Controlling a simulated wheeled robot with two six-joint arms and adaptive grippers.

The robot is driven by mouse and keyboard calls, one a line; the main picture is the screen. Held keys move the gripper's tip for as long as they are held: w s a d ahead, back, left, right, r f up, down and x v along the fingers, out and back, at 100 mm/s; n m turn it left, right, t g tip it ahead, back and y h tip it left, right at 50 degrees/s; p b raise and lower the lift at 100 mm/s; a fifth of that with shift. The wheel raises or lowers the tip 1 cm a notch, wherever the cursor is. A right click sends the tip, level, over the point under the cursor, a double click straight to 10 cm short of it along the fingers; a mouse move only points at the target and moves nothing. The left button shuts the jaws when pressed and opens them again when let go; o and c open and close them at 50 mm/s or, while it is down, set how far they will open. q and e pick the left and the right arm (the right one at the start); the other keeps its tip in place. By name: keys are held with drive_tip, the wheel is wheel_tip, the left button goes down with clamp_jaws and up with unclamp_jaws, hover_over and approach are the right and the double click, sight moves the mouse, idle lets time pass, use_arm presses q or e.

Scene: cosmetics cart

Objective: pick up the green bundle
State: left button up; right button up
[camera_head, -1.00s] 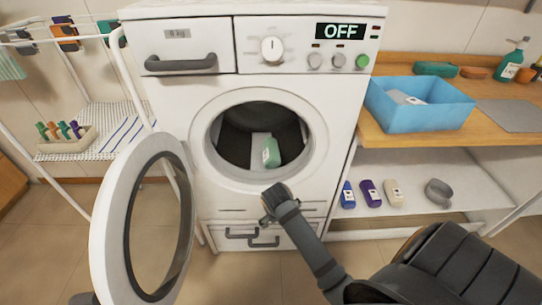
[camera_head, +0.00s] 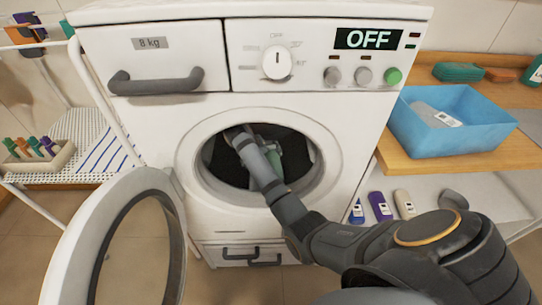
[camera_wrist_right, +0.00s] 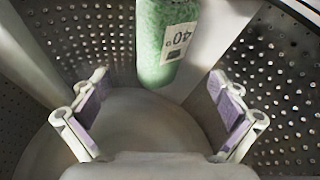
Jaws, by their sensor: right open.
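The green bundle (camera_wrist_right: 165,45) is a rolled green cloth with a white label reading 40. In the right wrist view it lies ahead, at the top centre, against a light drum rib, inside the perforated drum. My right gripper (camera_wrist_right: 160,105) is open and empty, its two lilac-padded fingers spread to left and right. The bundle is beyond and between them, apart from both. In the head view my right arm reaches through the round door opening (camera_head: 265,160), and it partly hides the bundle (camera_head: 274,160). My left gripper is not in view.
The washer (camera_head: 150,125) reads OFF and its round door (camera_head: 75,235) stands open at left. The opening's rim surrounds my right forearm. A blue bin (camera_head: 450,135) stands on the wooden counter at right. A drying rack is at left.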

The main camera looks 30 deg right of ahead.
sight(273, 160)
drive_tip(key=shift+w+r, duration=0.1)
drive_tip(key=shift+w, duration=0.15)
drive_tip(key=shift+s+x, duration=0.25)
drive_tip(key=shift+x, duration=0.7)
drive_tip(key=shift+d+f, duration=0.15)
drive_tip(key=shift+f, duration=0.05)
drive_tip(key=b+x, duration=0.1)
drive_tip(key=x, duration=0.4)
drive_tip(key=shift+a+f, duration=0.1)
drive_tip(key=shift+a, duration=0.1)
drive_tip(key=shift+c, duration=0.2)
drive_tip(key=c, duration=1.2)
drive_tip(key=shift+c, duration=0.9)
drive_tip(key=shift+r, duration=0.4)
drive_tip(key=shift+w+r, duration=0.1)
drive_tip(key=shift+r, duration=0.6)
wheel_tip(273, 160, up, 2)
drive_tip(key=shift+r+p, duration=0.1)
drive_tip(key=shift+p, duration=0.2)
wheel_tip(273, 160, up, 5)
drive_tip(key=shift+f+p, duration=0.1)
drive_tip(key=shift+p, duration=0.2)
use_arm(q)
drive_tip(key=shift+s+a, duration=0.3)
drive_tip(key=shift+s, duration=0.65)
use_arm(e)
drive_tip(key=shift+r, duration=0.5)
